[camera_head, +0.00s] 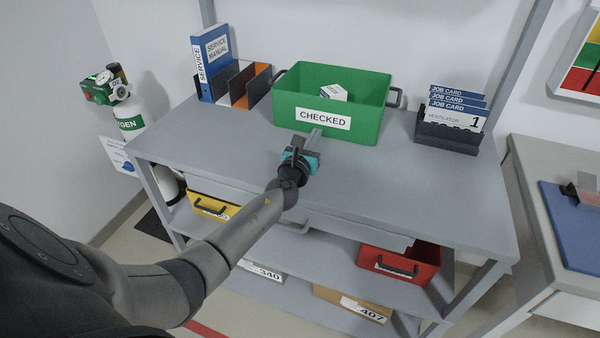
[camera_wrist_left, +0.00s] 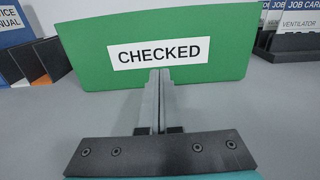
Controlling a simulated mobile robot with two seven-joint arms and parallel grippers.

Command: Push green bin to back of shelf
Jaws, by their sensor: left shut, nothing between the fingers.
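The green bin (camera_head: 289,106) stands upright on the grey top of the shelf unit (camera_head: 200,130), near its back. It has a white "CHECKED" label on its front, black side handles and a small white and blue box (camera_head: 334,92) inside. My left gripper (camera_head: 314,136) is shut and empty in front of the bin, its fingertips close to the front wall below the label. In the left wrist view the shut fingers (camera_wrist_left: 161,80) point at the green front wall (camera_wrist_left: 90,55); I cannot tell whether they touch it. My right gripper is not in view.
File holders with a blue service manual (camera_head: 210,60) stand left of the bin. A dark job card rack (camera_head: 447,130) stands to its right. A yellow bin (camera_head: 208,205) and a red bin (camera_head: 398,262) sit lower down. The tabletop's front is clear.

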